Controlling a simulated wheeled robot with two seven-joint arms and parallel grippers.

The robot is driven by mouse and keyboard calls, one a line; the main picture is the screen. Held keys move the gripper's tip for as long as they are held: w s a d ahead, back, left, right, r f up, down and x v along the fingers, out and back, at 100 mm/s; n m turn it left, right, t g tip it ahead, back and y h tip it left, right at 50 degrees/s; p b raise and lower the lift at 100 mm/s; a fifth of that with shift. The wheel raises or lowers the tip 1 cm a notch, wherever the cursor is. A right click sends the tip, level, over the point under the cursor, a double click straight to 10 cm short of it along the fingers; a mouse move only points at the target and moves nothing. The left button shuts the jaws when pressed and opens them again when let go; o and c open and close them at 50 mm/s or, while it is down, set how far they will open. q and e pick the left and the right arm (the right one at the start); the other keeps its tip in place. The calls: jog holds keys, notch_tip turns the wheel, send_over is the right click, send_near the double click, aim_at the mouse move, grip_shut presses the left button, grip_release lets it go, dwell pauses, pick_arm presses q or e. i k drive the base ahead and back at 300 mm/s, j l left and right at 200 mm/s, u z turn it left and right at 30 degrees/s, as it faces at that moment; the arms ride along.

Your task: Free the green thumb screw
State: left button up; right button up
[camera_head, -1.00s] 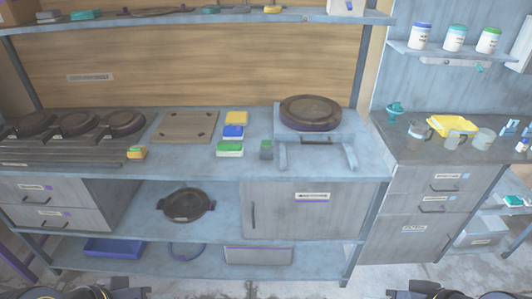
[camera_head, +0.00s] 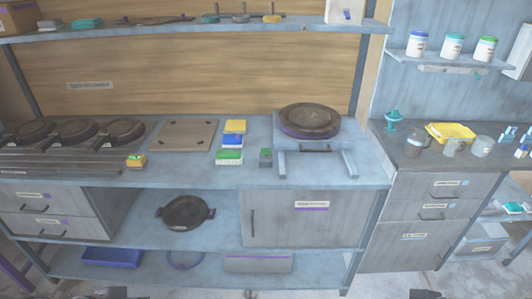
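I cannot make out a part that is clearly a green thumb screw. A small yellow block with a green top (camera_head: 136,160) sits at the front of the counter, left of the middle. A teal knob-like piece (camera_head: 393,119) stands on the right counter. The press-like stand (camera_head: 318,147) on the main counter carries a dark round plate (camera_head: 309,118). A small grey block with a green top (camera_head: 265,157) is just left of the stand. Only dark slivers of my arms show at the bottom edge; neither gripper's fingers are visible.
Three dark round plates (camera_head: 75,133) lie on a rack at the left. A brown square board (camera_head: 185,134) and yellow, blue and green boxes (camera_head: 229,157) are mid-counter. A lidded dark pan (camera_head: 185,212) is on the shelf below. A yellow tray (camera_head: 451,133) and cups are on the right counter.

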aim_at(265, 151)
jog(key=i+u, duration=0.35)
jog(key=i+l+u, duration=0.15)
jog(key=i+u, duration=0.2)
jog(key=i+l+u, duration=0.35)
jog(key=j, duration=0.1)
